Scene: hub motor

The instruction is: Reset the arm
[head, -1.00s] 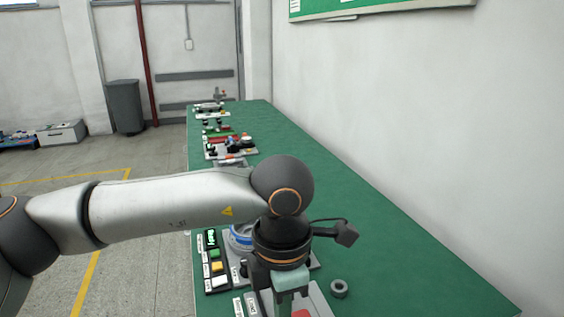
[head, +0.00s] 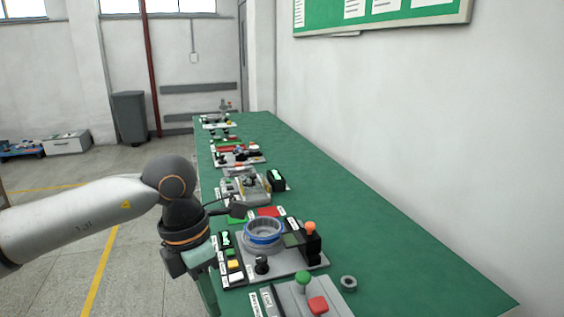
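My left arm comes in from the left, and its wrist (head: 185,243) hangs over the left edge of the green table. The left gripper (head: 208,293) points down beside the table's near stations. Its fingertips are cut off or hidden, so I cannot tell whether it is open or shut. My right arm and gripper are not in view. To the right of the wrist, a grey station holds a blue-rimmed round hub part (head: 263,233).
The green table (head: 400,260) runs along the right wall. A near panel (head: 285,300) has a green knob (head: 302,279) and a red button (head: 318,305). Several more stations stand further back. The floor left of the table is open, with a grey bin (head: 129,117) at the back.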

